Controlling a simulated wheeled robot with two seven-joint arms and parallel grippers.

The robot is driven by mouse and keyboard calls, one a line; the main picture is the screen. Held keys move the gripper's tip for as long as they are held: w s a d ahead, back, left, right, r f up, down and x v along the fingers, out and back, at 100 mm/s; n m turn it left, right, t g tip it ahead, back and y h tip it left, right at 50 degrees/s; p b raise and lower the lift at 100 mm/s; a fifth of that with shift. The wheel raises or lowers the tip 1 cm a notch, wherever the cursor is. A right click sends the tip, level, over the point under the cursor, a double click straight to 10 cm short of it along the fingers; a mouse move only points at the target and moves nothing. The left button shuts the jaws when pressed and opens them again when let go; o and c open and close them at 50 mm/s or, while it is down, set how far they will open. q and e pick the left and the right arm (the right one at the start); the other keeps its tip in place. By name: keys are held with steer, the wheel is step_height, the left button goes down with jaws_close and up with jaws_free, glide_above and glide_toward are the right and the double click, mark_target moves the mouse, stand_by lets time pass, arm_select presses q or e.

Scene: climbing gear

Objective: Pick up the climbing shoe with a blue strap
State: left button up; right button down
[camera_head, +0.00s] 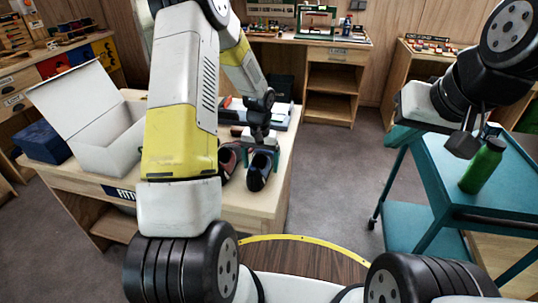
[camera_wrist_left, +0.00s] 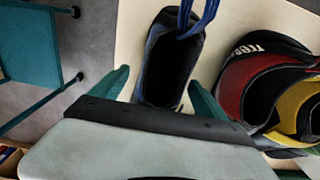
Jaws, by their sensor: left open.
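The climbing shoe with a blue strap (camera_wrist_left: 168,72) stands at the table's edge; the blue loops show at its upper end in the left wrist view. It is dark, and its opening faces the camera. In the head view the dark shoe (camera_head: 259,172) is below my left gripper (camera_head: 261,150). My left gripper (camera_wrist_left: 158,77) is open, with one teal finger on each side of the shoe; I cannot tell whether they touch it. My right gripper (camera_head: 466,142) is away to the right, close to a green bottle; its jaw opening is unclear.
A red and black shoe (camera_wrist_left: 237,85) and a yellow-lined shoe (camera_wrist_left: 300,112) stand just right of the blue-strapped one. An open white box (camera_head: 100,135) is on the wooden table's left. The green bottle (camera_head: 484,166) stands on a teal cart (camera_head: 440,185). Floor between is clear.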

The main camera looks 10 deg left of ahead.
arm_select(q)
steer(key=shift+f, duration=0.1)
steer(key=shift+c, duration=0.5)
steer(key=c, duration=1.6)
